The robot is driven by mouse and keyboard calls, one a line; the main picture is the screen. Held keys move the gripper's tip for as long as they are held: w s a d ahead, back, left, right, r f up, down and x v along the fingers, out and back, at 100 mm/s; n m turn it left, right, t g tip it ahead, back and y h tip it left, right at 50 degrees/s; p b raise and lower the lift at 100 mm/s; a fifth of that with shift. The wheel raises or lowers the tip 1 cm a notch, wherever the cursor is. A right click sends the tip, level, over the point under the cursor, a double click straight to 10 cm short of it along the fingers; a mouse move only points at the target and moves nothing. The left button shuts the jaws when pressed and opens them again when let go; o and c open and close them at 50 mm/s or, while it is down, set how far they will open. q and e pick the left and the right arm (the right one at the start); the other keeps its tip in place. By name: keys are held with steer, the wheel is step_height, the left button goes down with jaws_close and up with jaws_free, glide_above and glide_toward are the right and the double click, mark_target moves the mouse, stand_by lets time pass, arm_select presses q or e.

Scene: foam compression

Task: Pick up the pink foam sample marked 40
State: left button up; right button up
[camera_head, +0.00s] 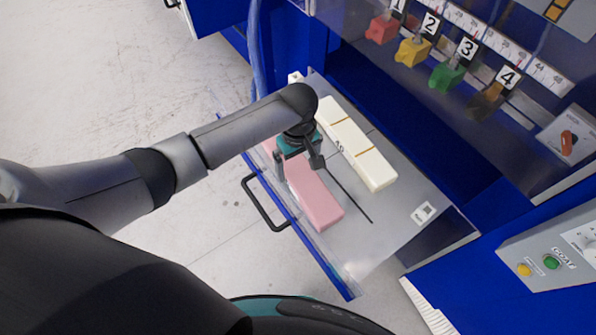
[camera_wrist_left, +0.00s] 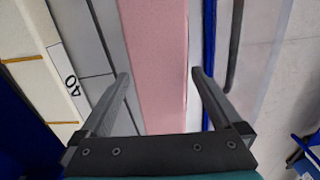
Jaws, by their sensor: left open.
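The pink foam sample (camera_head: 318,200) is a long block lying on the grey tray, beside a cream foam block (camera_head: 357,150) with brown lines. A white label reading 40 (camera_wrist_left: 68,80) shows at the cream block's edge in the left wrist view; no mark is legible on the pink foam. My left gripper (camera_head: 298,168) is over the pink foam, pointing down and open. In the left wrist view, the fingers (camera_wrist_left: 160,73) lie on either side of the pink foam (camera_wrist_left: 157,40), with gaps visible. Whether they reach below its top is unclear. My right gripper is out of view.
The grey tray (camera_head: 405,195) has a blue front edge and a black handle (camera_head: 262,205). A dark slot runs between the blocks. Behind are numbered coloured knobs (camera_head: 447,76) on a blue machine. A button panel (camera_head: 550,250) stands at right.

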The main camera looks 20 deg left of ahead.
arm_select(q)
step_height(320, 180, down, 2)
steer(key=c, duration=1.1)
